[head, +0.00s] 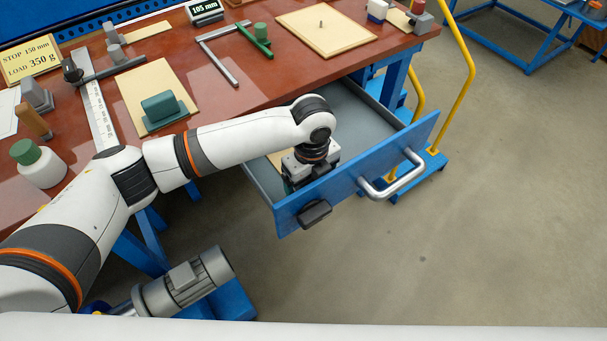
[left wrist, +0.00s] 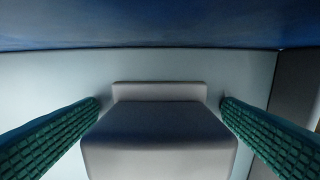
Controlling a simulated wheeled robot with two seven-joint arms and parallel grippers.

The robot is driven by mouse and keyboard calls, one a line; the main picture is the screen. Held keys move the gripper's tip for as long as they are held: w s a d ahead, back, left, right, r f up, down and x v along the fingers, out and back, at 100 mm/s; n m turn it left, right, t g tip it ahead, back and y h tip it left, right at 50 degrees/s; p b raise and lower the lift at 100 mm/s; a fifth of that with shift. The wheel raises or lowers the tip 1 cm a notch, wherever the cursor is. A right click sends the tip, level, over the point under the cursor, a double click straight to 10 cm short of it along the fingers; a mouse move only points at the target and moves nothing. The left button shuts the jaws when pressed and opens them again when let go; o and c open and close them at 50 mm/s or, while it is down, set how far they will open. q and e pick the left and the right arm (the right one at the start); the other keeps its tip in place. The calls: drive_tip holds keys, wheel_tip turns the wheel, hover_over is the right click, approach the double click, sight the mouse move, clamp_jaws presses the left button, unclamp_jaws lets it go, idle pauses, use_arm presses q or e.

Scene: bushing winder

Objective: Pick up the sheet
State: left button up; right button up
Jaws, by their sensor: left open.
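My left gripper (head: 302,176) reaches down into the open blue drawer (head: 361,172), near its front panel. In the left wrist view its two green-padded fingers are spread, with a grey block (left wrist: 160,135) lying between them. The block has a raised strip along its far side. I see no clear contact between fingers and block. A pale surface (left wrist: 75,72) lies beneath; I cannot tell whether it is a sheet or the drawer floor. In the head view a small beige edge (head: 278,158) shows in the drawer, mostly hidden by my arm. My right gripper is not in view.
The drawer's blue front panel, with its silver handle (head: 398,176), stands close to my left gripper. The red-brown tabletop (head: 252,82) above holds beige boards, one with a green block (head: 164,108). Yellow rails (head: 463,75) stand right of the table.

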use_arm(q)
drive_tip(key=c, duration=1.1)
drive_tip(key=shift+r, duration=0.15)
